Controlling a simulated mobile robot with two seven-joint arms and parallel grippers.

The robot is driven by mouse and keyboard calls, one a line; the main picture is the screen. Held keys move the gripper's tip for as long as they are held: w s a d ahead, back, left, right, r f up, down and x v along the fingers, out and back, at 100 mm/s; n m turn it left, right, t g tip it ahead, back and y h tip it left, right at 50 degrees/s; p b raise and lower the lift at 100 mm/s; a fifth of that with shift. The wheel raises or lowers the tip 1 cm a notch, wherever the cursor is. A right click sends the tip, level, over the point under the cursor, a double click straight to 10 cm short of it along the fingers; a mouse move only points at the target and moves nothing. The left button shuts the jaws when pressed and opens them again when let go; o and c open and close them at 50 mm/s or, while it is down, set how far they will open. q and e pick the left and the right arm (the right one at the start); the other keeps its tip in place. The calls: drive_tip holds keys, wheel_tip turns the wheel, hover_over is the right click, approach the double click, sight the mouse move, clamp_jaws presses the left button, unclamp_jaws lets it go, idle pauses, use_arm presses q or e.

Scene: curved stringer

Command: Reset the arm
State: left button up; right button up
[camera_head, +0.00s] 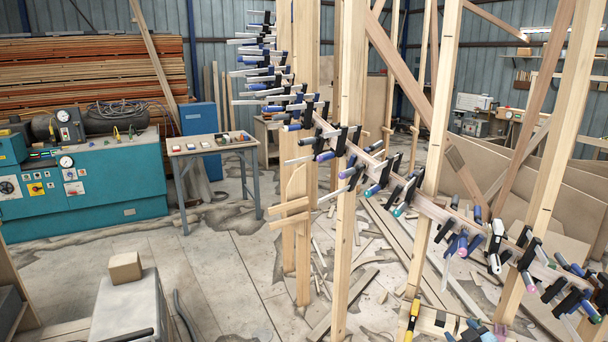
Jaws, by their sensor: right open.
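A curved wooden stringer (437,212) sweeps from the upper middle down to the lower right between upright timber posts. Many bar clamps with black jaws and blue handles (376,189) sit along it. A white and black shape among the clamps at the right looks like my right gripper (495,248), open, close to the stringer. I cannot tell whether it touches a clamp, and its arm does not show clearly. My left gripper is not in view.
Upright posts (348,200) and slanted braces crowd the middle and right. A teal machine (100,190) and a small table (205,147) stand at the left. A cardboard box (125,267) sits on a grey block. Wood scraps litter the floor; the left-middle floor (215,270) is mostly clear.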

drive_tip(key=s+a+f+g+y, duration=0.2)
drive_tip(key=s+a+f, duration=0.9)
drive_tip(key=s, duration=0.4)
drive_tip(key=s+a+f+m+g, duration=0.1)
drive_tip(key=s+a, duration=0.4)
drive_tip(key=s, duration=0.3)
drive_tip(key=s+a+f+m+g+y, duration=0.1)
drive_tip(key=s+a+m, duration=0.1)
drive_tip(key=s+a, duration=0.4)
drive_tip(key=s, duration=0.3)
drive_tip(key=shift+s+a, duration=0.15)
drive_tip(key=shift+s, duration=0.15)
